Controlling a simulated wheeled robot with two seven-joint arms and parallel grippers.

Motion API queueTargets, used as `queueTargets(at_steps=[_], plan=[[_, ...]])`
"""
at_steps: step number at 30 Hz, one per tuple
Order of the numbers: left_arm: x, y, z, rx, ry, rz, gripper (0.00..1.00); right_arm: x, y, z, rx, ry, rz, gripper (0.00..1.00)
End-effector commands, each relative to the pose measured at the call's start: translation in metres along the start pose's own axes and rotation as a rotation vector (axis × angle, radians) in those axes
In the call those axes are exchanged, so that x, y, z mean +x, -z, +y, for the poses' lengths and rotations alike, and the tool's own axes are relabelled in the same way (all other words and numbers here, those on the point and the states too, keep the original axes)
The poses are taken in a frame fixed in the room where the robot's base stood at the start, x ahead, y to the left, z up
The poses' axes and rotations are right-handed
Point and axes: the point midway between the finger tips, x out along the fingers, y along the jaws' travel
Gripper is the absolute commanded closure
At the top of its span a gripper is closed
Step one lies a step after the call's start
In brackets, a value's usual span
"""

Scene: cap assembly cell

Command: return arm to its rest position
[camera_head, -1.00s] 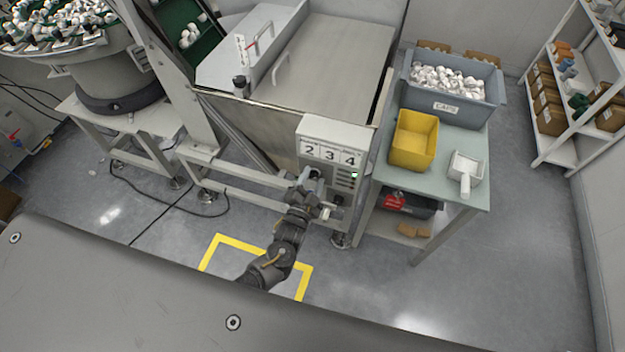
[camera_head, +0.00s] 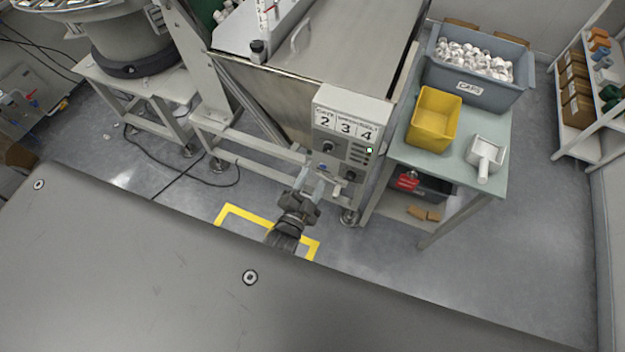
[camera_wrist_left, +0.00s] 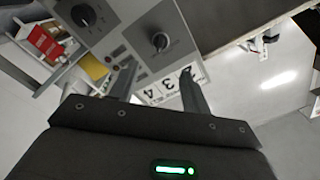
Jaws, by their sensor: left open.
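My left gripper (camera_head: 312,183) is in front of the lower part of the control box (camera_head: 349,118) in the head view, apart from its face as far as I can tell. In the left wrist view its two fingers (camera_wrist_left: 155,82) are spread with nothing between them. The control box (camera_wrist_left: 137,28) shows there with dark knobs and number cards. In the head view the cards read 2, 3 and 4, and a small green light is lit. My right gripper is not in view.
A side table (camera_head: 449,165) at the right holds a grey bin (camera_head: 470,92) of white caps, a yellow bin (camera_head: 434,117) and a white scoop (camera_head: 484,156). A red-labelled dark box (camera_head: 409,181) sits beneath. Shelves (camera_head: 577,137) stand far right. Yellow tape (camera_head: 251,214) marks the floor.

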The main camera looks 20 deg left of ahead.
Motion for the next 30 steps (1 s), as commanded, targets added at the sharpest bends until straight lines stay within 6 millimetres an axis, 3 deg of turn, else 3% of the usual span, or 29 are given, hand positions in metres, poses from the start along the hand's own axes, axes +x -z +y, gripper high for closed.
queueTargets(at_steps=[11,14,17,20,24,26,30], plan=[[0.000,0.000,0.000,-0.008,0.000,0.000,0.52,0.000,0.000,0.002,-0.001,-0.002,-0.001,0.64],[0.000,-0.004,0.007,-0.085,-0.031,-0.019,0.52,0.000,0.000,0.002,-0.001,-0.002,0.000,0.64],[-0.012,-0.035,0.046,-0.182,-0.155,-0.107,0.52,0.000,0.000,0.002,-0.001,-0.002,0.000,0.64],[-0.037,-0.089,0.091,-0.264,-0.289,-0.257,0.52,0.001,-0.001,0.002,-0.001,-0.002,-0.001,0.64],[-0.096,-0.174,0.145,-0.362,-0.447,-0.518,0.52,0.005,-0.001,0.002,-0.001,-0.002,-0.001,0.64],[-0.128,-0.207,0.163,-0.398,-0.500,-0.636,0.52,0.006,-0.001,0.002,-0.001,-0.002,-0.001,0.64],[-0.213,-0.274,0.192,-0.468,-0.594,-0.911,0.52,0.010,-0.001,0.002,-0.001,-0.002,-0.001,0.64]])
